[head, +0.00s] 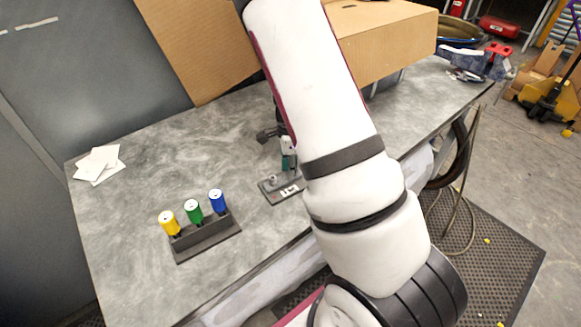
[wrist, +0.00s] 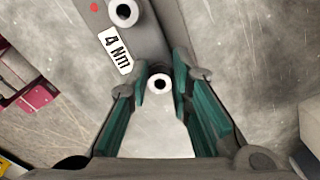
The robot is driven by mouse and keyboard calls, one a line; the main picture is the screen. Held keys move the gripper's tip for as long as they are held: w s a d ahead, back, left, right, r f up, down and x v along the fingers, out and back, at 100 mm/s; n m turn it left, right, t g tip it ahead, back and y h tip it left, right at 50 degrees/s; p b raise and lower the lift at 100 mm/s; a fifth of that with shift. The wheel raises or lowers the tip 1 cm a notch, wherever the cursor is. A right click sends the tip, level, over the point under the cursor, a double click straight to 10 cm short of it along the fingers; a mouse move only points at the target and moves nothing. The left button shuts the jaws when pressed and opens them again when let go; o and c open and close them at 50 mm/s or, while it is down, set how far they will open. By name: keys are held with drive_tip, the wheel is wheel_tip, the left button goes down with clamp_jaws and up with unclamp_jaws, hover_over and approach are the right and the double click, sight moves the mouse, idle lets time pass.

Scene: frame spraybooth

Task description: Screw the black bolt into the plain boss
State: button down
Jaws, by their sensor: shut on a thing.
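In the wrist view, my gripper (wrist: 162,85) has its two green-padded fingers closed around the black bolt (wrist: 158,83). Its round pale top with a dark centre shows between the fingertips, and the shaft is hidden. The fingertips are over the end of a dark plate (wrist: 158,40) with a "4 Nm" label (wrist: 117,50). Another boss (wrist: 122,10), beside a red dot, stands free at the other end. The plain boss is hidden below the grip, so I cannot tell how deep the bolt sits. In the head view, my gripper (head: 288,160) is over the plate (head: 270,193), partly behind my arm.
A dark rack (head: 208,237) at the front left of the grey bench (head: 140,210) holds yellow (head: 170,223), green (head: 193,211) and blue (head: 217,201) bolts. White papers (head: 98,165) lie at the left. A cardboard box (head: 385,45) stands behind. The bench between rack and papers is clear.

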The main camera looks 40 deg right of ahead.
drive_tip(key=m, duration=0.4)
drive_tip(key=shift+w, duration=0.15)
drive_tip(key=c, duration=1.8)
unclamp_jaws()
drive_tip(key=shift+o, duration=0.2)
